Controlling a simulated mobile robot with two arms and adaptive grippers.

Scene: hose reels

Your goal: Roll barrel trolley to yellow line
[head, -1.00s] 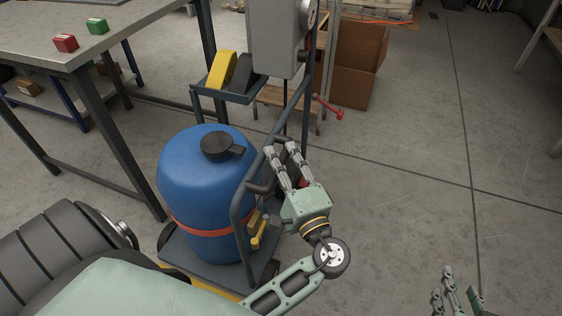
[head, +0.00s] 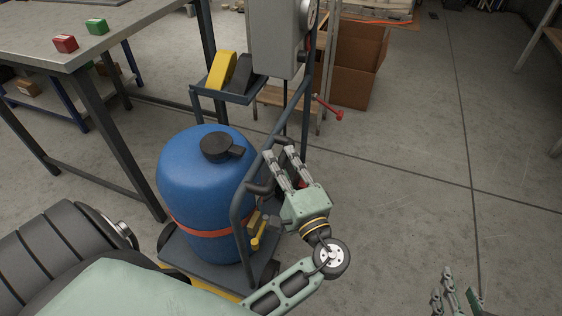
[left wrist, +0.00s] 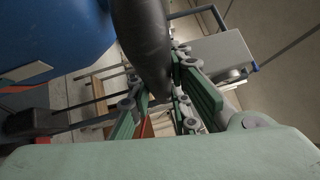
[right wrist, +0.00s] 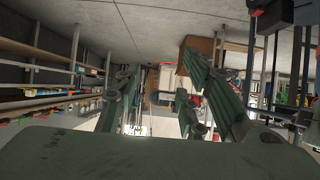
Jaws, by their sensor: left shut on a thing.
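The barrel trolley (head: 200,257) is a dark platform carrying a blue barrel (head: 190,180) with a black cap and an orange strap. Its grey tube handle (head: 238,213) rises on the barrel's right side. My left gripper (head: 282,166) is shut on the trolley's dark handle grip, which also shows between its fingers in the left wrist view (left wrist: 142,40). My right gripper (head: 456,290) is at the bottom right in the head view, apart from the trolley. In the right wrist view its fingers (right wrist: 155,105) are spread and empty. No yellow line can be made out on the floor.
A workbench (head: 85,55) with a red and a green block stands at the left. A grey cabinet stand (head: 275,40) with a shelf is just beyond the barrel. Cardboard boxes (head: 355,70) stand behind it. The floor (head: 420,180) at the right is clear.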

